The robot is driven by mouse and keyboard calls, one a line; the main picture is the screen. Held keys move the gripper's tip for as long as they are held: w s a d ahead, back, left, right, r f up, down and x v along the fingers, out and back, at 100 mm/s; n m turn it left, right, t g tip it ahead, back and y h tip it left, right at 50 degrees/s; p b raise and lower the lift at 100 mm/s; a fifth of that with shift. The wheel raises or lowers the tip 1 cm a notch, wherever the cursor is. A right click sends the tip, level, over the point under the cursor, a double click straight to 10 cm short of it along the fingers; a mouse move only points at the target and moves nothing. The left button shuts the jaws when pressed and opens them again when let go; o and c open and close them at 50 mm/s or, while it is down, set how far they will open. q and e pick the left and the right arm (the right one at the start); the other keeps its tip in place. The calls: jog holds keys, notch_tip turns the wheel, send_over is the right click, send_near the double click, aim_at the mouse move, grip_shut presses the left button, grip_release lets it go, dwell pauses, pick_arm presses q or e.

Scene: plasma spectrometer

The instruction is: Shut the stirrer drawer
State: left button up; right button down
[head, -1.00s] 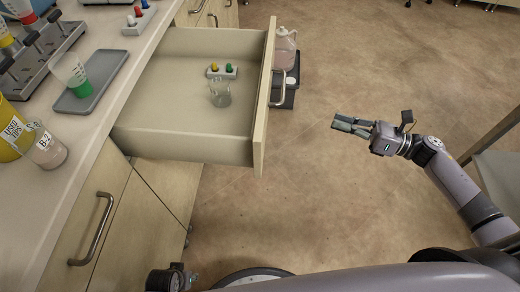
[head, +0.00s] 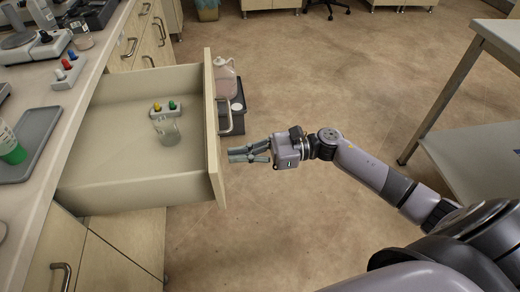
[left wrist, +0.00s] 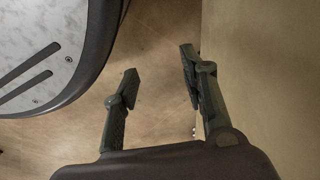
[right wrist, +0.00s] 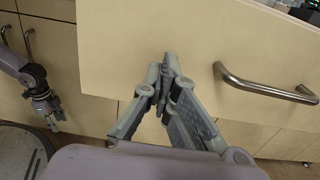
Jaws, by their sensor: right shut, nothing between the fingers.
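The stirrer drawer (head: 130,188) is pulled far out from the bench in the head view. Contact cannot be told. My left gripper (left wrist: 155,85) is open and empty near a pale cabinet face in the left wrist view.
The bench top (head: 75,120) at left holds a grey tray (head: 38,140) with a green-filled beaker (head: 10,150). A dark crate with a pink jug (head: 225,80) stands on the floor behind the drawer front. A side table (head: 465,140) stands at right. The floor between is clear.

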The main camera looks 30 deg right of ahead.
pick_arm(q)
jog(key=shift+s+f, duration=0.3)
jog(key=shift+f, duration=0.05)
pick_arm(e)
jog(key=shift+x, duration=0.85)
jog(key=shift+a, duration=0.1)
jog(key=b, duration=0.4)
send_over(142, 169)
jog(key=s+d, duration=0.1)
jog(key=s, duration=0.4)
jog(key=shift+s+d, duration=0.1)
jog(key=shift+d, duration=0.05)
jog(key=b+x, duration=0.2)
jog(key=x, duration=0.9)
jog(key=shift+f, duration=0.1)
jog(key=shift+a, duration=0.5)
pick_arm(q)
jog(key=w+r, duration=0.2)
jog(key=r, duration=0.8)
jog(key=w+r+t, duration=0.1)
jog(key=w+r, duration=0.2)
jog(key=r, duration=0.8)
jog(key=shift+d+r, duration=0.3)
pick_arm(e)
jog(key=shift+r, duration=0.25)
